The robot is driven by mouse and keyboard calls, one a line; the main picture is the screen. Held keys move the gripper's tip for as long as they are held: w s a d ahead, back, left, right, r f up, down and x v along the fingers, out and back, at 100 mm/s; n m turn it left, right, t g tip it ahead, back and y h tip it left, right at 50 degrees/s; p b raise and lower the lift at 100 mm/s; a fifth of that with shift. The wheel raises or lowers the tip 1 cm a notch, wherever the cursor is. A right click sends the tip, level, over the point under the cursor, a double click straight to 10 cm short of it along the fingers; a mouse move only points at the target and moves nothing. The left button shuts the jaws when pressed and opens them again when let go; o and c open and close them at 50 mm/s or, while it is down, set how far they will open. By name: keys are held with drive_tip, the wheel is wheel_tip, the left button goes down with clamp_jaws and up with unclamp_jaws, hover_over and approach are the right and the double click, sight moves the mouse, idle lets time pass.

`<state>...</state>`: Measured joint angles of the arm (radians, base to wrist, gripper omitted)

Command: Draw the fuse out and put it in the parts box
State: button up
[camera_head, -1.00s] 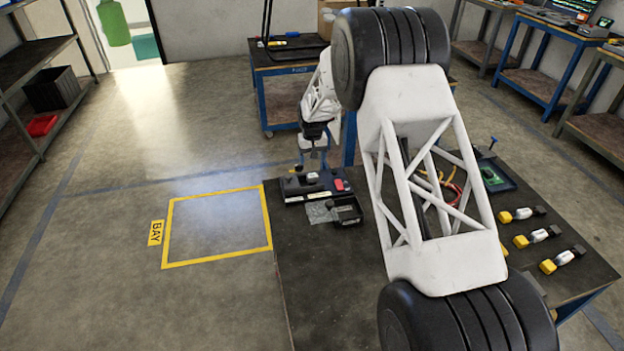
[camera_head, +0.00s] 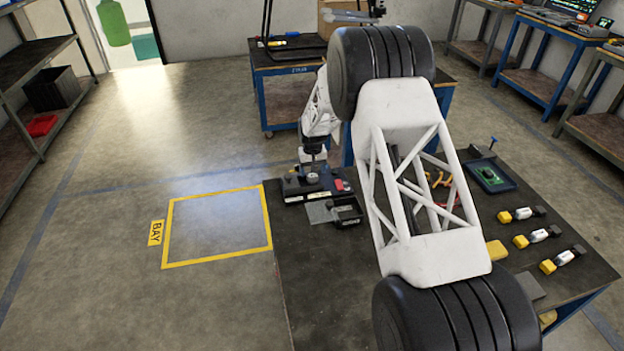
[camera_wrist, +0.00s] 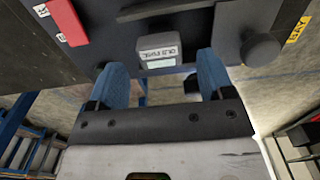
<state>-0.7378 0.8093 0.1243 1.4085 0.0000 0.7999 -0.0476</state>
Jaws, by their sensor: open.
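In the wrist view the old fuse (camera_wrist: 159,46), a small grey block with a label, sits at the edge of a dark holder (camera_wrist: 200,20). My gripper (camera_wrist: 163,72) is open, with its blue fingers apart on either side of the fuse; contact is not visible. In the head view my gripper (camera_head: 312,170) is low over the holder (camera_head: 293,188) at the bench's far left corner and hides the fuse. A small open black tray (camera_head: 347,211), probably the parts box, stands just in front of the holder.
The holder carries a red block (camera_wrist: 68,23) and a black knob (camera_wrist: 262,50). My arm crosses the bench (camera_head: 320,280). At right are a green board in a tray (camera_head: 490,176) and several yellow-ended parts (camera_head: 521,241). The bench's front left is clear.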

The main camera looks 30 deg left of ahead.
drive_tip(key=shift+f, duration=1.5)
idle(0.3)
drive_tip(key=c, duration=1.2)
drive_tip(key=shift+r, duration=0.3)
drive_tip(key=shift+r, duration=0.35)
drive_tip(key=shift+r, duration=0.3)
drive_tip(key=shift+r, duration=0.75)
